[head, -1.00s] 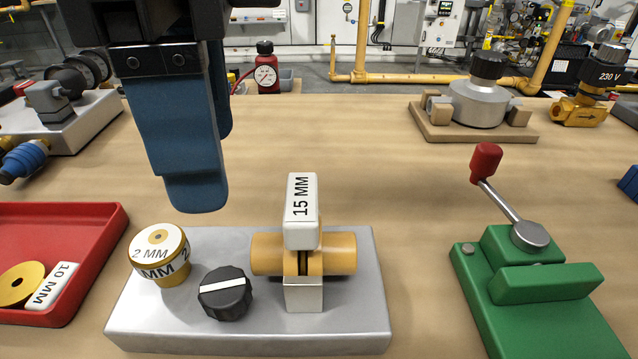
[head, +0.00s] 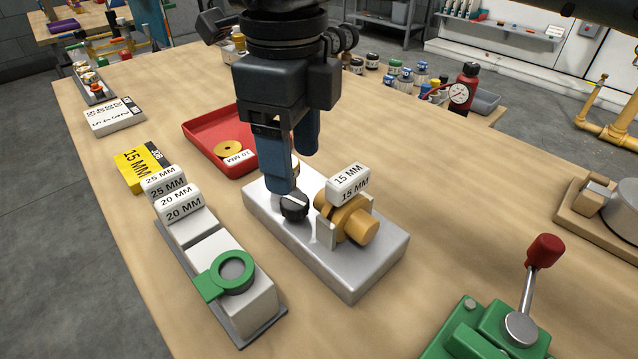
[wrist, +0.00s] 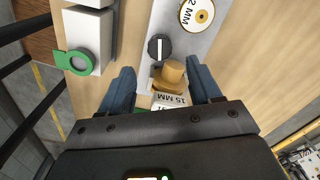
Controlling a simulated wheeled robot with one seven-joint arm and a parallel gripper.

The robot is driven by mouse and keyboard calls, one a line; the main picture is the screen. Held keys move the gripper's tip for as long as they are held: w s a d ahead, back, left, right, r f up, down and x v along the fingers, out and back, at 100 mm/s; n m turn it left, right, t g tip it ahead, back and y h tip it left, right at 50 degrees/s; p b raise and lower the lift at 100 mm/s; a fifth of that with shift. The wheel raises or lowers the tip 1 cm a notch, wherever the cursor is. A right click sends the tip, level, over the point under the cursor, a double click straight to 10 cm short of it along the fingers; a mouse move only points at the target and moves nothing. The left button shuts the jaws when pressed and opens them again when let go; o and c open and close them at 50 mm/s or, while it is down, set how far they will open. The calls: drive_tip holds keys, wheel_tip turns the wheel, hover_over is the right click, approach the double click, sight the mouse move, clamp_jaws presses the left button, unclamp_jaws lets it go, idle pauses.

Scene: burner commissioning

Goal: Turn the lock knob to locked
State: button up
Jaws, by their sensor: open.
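The lock knob (head: 294,207) is black with a white line, on top of the silver base plate (head: 375,262). In the wrist view the knob (wrist: 158,47) lies just beyond the fingertips, midway between them, and its line runs up and down the picture. My gripper (head: 294,168) is open with blue fingers, above or beside the knob; contact cannot be told. The open gripper (wrist: 160,82) holds nothing in the wrist view. A brass fitting (head: 362,228) with a 15 MM block (head: 348,183) stands right of the knob.
A rack (head: 245,335) with size blocks and a green ring stands in front left. A green clamp (head: 480,335) with a red-knobbed lever is front right. Bare table lies right of the plate.

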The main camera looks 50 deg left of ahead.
sight(296, 201)
drive_tip(key=shift+f, duration=3.1)
drive_tip(key=c, duration=1)
drive_tip(key=shift+m+b, duration=0.3)
drive_tip(key=shift+m, duration=1.2)
drive_tip(key=shift+c, duration=0.2)
drive_tip(key=o, duration=1)
drive_tip(key=shift+o, duration=0.2)
drive_tip(key=shift+r, duration=3.9)
